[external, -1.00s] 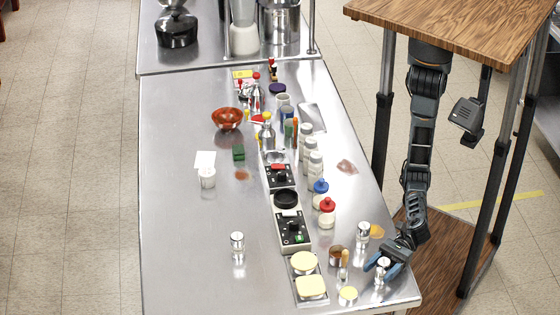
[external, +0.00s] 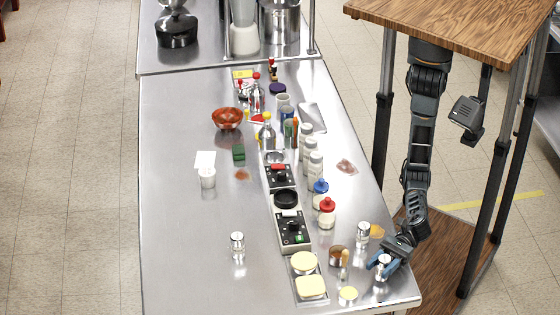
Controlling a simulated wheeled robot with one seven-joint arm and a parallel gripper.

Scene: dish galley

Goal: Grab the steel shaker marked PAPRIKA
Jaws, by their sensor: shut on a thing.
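My gripper (external: 383,266) is at the near right corner of the steel table, shut on a small steel shaker (external: 384,261) that stands between its blue fingertips. A similar steel shaker (external: 363,233) stands just behind and left of it. Another steel shaker (external: 237,246) stands alone in the left part of the table. No marking can be read on any of these shakers, so I cannot tell which says PAPRIKA. The fingers hide part of the held shaker. I cannot tell clearly whether its base touches the table.
A brown pot (external: 337,255) with a brush (external: 344,262) and a yellow-topped round item (external: 347,295) are left of my gripper. A tray (external: 322,271) holds yellow items. Red-lidded (external: 327,215) and blue-lidded (external: 320,192) jars stand farther back. The table's left side is largely clear.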

